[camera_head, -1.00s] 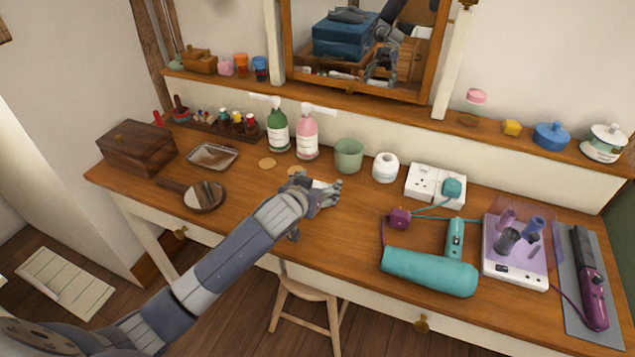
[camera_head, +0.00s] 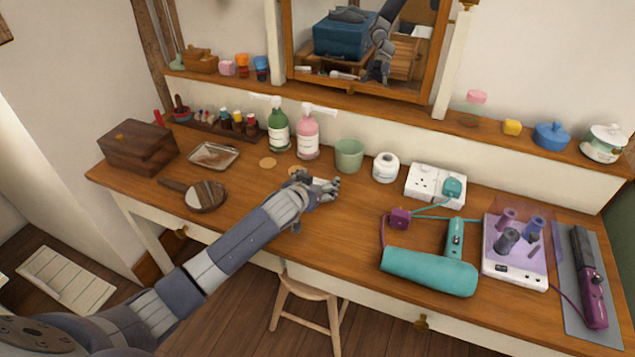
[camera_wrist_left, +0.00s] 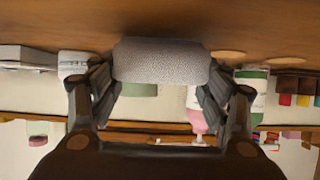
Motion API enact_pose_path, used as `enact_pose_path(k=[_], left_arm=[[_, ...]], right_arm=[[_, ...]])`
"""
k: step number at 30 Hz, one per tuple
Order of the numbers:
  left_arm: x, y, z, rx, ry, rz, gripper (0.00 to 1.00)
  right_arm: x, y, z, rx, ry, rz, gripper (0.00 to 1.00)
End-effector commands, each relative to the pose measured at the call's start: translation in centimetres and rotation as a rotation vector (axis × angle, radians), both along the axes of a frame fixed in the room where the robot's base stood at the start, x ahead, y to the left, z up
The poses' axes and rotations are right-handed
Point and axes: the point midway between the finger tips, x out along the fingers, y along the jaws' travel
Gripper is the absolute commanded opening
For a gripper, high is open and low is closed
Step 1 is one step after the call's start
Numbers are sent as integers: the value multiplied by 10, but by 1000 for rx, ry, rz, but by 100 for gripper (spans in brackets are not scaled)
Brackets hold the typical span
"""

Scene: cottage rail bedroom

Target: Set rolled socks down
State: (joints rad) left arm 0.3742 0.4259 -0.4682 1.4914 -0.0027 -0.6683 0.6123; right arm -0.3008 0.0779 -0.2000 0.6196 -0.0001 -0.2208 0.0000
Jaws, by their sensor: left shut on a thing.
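My left gripper (camera_head: 322,189) is over the middle of the wooden dressing table (camera_head: 345,225), in front of the green cup. In the left wrist view, the left gripper (camera_wrist_left: 160,85) is shut on the rolled socks (camera_wrist_left: 160,61), a pale grey speckled roll lying across between the two fingers. The socks are close to the tabletop, but I cannot tell whether they touch it. In the head view the hand mostly hides them. My right gripper is not in view.
A green cup (camera_head: 349,155), a white jar (camera_head: 386,167) and pump bottles (camera_head: 307,136) stand behind the hand. A teal hair dryer (camera_head: 430,271) lies to the right. A hand mirror (camera_head: 205,196) lies to the left. Bare tabletop surrounds the hand in front.

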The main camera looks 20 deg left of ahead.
Motion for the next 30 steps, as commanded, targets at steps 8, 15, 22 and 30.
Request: enact_pose_path(k=[8, 15, 22, 30], left_arm=[[0, 0, -3, 0, 1, 0, 90], [0, 0, -3, 0, 1, 0, 90], [-5, 0, 3, 0, 0, -1, 90], [-37, 0, 19, -1, 0, -2, 90]], right_arm=[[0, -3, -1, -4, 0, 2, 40], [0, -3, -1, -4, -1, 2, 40], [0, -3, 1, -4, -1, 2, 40], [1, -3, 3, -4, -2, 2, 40]])
